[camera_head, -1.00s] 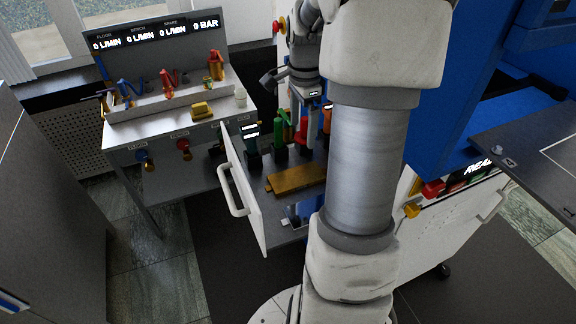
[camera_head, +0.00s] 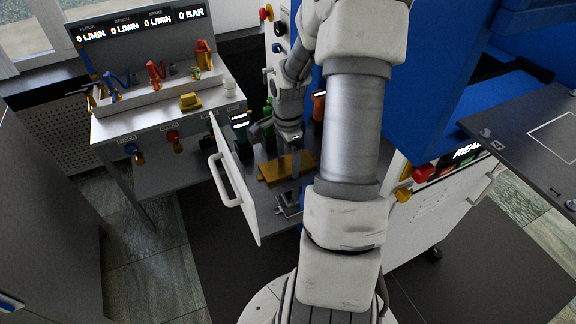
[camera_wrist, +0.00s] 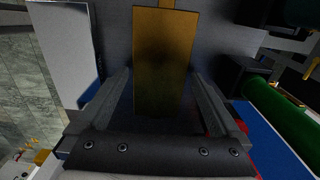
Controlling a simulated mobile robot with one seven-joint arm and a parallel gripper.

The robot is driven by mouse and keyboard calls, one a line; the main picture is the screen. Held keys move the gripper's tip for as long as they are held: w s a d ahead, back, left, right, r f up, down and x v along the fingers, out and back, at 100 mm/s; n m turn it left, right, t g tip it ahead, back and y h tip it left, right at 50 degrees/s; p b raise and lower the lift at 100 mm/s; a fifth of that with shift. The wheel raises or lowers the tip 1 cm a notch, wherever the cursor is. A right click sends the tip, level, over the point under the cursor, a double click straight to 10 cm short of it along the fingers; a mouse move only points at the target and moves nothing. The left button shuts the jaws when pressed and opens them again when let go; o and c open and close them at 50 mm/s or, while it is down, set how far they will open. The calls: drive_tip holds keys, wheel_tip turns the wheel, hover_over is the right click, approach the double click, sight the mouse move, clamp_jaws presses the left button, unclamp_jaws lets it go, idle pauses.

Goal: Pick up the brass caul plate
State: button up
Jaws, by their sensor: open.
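The brass caul plate (camera_head: 272,169) is a flat, gold-coloured bar lying in the open drawer of the bench. In the wrist view the plate (camera_wrist: 163,60) runs up the middle of the picture, between the lines of my two fingers. My gripper (camera_wrist: 160,98) is open and empty, with a finger on each side of the plate. In the head view my gripper (camera_head: 291,165) hangs over the plate and hides part of it. I cannot tell the exact height between the fingertips and the plate.
The drawer's white front with a handle (camera_head: 232,185) stands left of the plate. A green-bodied tool (camera_wrist: 280,108) stands right of it in the wrist view. The blue press (camera_head: 432,90) is at right.

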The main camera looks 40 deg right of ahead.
drive_tip(key=shift+f, duration=0.5)
clamp_jaws()
